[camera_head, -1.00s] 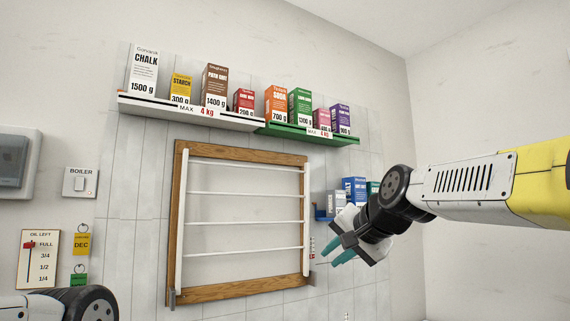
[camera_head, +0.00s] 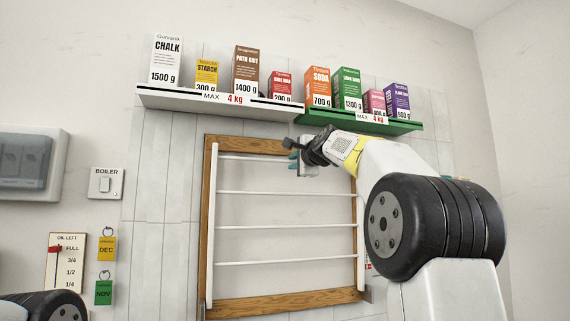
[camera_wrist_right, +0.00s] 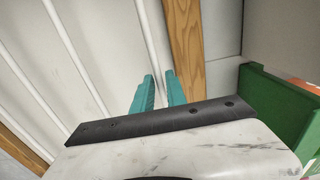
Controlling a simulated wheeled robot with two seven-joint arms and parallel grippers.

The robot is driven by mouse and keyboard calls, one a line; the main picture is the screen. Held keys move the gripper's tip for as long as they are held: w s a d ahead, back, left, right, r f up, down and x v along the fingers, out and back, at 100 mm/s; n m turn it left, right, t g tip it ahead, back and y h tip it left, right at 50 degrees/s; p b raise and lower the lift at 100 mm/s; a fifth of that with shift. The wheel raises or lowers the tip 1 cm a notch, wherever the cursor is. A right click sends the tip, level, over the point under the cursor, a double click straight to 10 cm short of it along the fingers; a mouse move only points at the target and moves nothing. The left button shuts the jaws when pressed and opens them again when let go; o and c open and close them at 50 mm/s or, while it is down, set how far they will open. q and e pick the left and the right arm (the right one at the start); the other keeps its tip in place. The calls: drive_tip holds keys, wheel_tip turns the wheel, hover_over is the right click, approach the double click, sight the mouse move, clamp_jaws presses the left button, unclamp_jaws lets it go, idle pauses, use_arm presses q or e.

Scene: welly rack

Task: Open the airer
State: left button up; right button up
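The airer is a wooden frame (camera_head: 262,305) on the wall with a white rack (camera_head: 285,226) of several rungs. The rack lies flat in the frame, so the airer looks folded. My right gripper (camera_head: 293,156) is in front of the airer's top edge, right of its middle. The right wrist view shows its teal fingers (camera_wrist_right: 160,90) apart with a narrow gap, near white rods and the wooden bar (camera_wrist_right: 183,45). Nothing is clearly held; contact with the rack cannot be told. My left gripper is out of view; only part of the left arm shows at lower left.
A white shelf (camera_head: 205,101) and a green shelf (camera_head: 345,122) with several boxes run just above the airer and my right gripper. The green shelf also shows close by in the right wrist view (camera_wrist_right: 275,105). A boiler switch (camera_head: 105,184) and an oil gauge (camera_head: 66,262) are at left.

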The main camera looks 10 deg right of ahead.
drive_tip(key=shift+w, duration=0.55)
clamp_jaws()
idle(1.1)
